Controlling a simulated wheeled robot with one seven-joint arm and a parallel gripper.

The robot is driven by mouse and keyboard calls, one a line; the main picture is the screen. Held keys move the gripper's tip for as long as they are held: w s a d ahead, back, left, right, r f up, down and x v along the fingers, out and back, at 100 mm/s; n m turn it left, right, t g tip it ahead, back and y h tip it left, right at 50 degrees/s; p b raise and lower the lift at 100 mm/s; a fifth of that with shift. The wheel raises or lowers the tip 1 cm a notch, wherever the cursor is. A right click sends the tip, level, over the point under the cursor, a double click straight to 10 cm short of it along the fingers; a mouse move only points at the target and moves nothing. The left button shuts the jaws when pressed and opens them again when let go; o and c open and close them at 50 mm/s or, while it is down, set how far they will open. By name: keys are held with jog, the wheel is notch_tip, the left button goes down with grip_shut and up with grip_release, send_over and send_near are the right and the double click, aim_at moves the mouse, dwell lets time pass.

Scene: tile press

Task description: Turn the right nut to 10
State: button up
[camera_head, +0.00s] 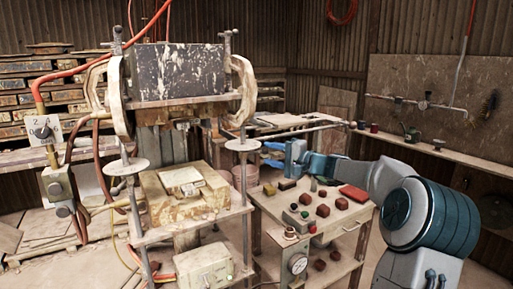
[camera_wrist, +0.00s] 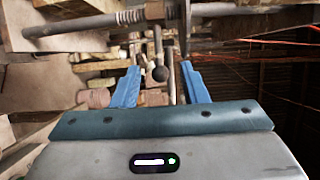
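The press has two upright rods. A flat, round, pale nut (camera_head: 243,145) sits around the right rod, and a similar nut (camera_head: 125,167) around the left rod. No number can be read on the right nut. My gripper (camera_head: 265,154) is just right of the right nut in the head view, its blue fingers pointing left toward the rod, apart from the nut as far as I can tell. In the wrist view my gripper (camera_wrist: 160,70) is open, its two blue fingers spread with nothing clearly held. A threaded rod (camera_wrist: 130,17) crosses the upper left there.
A dark ball knob (camera_wrist: 160,73) shows between the fingers in the wrist view. A long bar (camera_head: 295,131) runs behind my gripper.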

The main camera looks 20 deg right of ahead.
aim_at(263, 152)
jog(key=p+x, duration=0.1)
jog(key=x, duration=0.5)
grip_shut()
